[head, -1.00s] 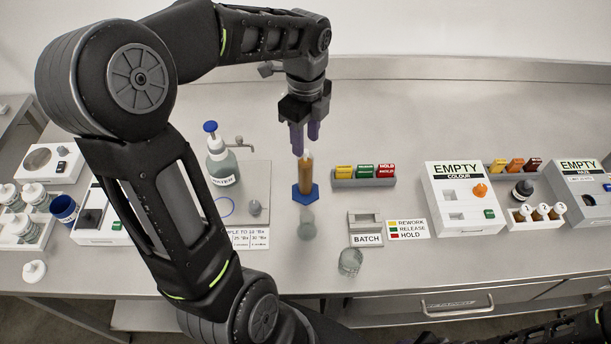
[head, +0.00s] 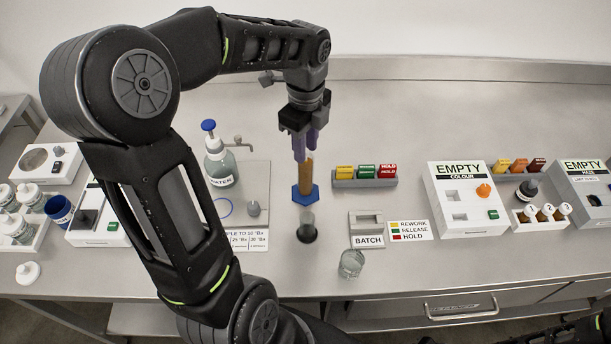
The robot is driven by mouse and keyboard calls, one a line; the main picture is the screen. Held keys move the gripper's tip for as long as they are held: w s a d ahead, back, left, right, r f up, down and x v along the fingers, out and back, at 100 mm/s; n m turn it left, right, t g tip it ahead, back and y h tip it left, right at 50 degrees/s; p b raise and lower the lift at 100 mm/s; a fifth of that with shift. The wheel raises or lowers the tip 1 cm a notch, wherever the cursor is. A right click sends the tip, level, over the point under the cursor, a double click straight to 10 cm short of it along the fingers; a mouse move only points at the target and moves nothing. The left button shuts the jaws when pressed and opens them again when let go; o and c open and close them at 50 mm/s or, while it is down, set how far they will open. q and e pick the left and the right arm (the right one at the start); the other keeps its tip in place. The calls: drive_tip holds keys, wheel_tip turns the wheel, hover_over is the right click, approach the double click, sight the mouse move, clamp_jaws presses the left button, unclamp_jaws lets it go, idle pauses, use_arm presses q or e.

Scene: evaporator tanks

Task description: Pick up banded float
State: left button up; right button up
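My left gripper (head: 306,146) points straight down, its purple fingers at the mouth of a clear cylinder of amber liquid (head: 305,176). The cylinder stands upright on a blue hexagonal base (head: 306,194). The fingers overlap the cylinder's top edge in this view. I cannot tell whether they touch it or whether anything is between them. I cannot make out a banded float; the fingers may hide it. My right gripper is not in view; only dark parts of my arm show at the lower right.
A small dark-bottomed glass (head: 307,230) stands in front of the cylinder. A water bottle (head: 219,160) is to the left, a tag holder (head: 362,182) to the right. A clear beaker (head: 351,263) stands near the front edge. The bench behind is free.

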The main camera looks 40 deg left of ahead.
use_arm(q)
clamp_jaws()
idle(1.1)
